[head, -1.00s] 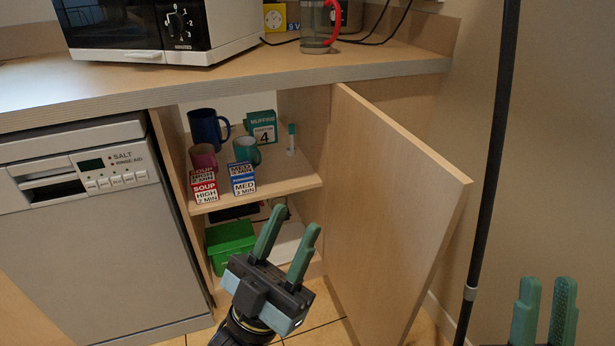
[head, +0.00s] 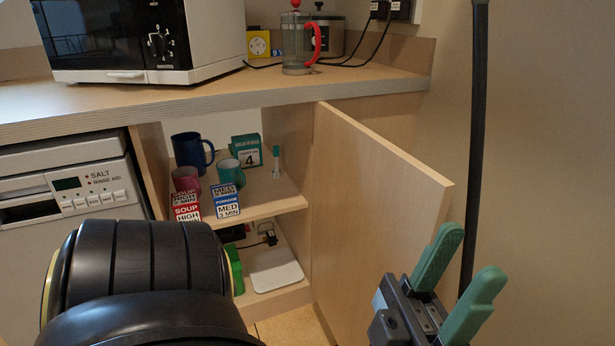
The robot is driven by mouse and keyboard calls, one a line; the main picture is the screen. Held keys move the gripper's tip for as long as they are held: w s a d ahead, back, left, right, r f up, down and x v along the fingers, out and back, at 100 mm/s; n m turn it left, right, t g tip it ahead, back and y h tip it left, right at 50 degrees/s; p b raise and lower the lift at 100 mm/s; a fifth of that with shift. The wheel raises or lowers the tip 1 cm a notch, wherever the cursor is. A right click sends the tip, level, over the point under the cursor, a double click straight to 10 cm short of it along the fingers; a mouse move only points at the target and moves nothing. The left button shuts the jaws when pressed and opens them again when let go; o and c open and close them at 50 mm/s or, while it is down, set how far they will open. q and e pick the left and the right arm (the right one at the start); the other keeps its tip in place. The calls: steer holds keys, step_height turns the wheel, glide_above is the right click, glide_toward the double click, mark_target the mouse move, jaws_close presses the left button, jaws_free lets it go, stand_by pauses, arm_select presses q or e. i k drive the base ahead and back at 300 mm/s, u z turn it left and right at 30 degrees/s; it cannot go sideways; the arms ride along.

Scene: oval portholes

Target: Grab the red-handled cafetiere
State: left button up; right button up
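The red-handled cafetiere (head: 295,50) stands upright on the wooden counter, right of the microwave. It has a clear glass body, a red handle on its right side and a red knob on top at the picture's upper edge.
The microwave (head: 140,40) stands left of the cafetiere, with a yellow-faced box (head: 259,44) and a metal appliance (head: 327,36) close behind. Black cables run to the wall sockets. The open cupboard door (head: 375,190) juts out below the counter (head: 370,84). Mugs and boxes fill the shelf.

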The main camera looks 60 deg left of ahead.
mark_target(296, 26)
steer(key=z, duration=0.25)
steer(key=k, duration=0.5)
steer(key=u, duration=2.85)
steer(key=i, duration=0.65)
steer(key=u, duration=0.95)
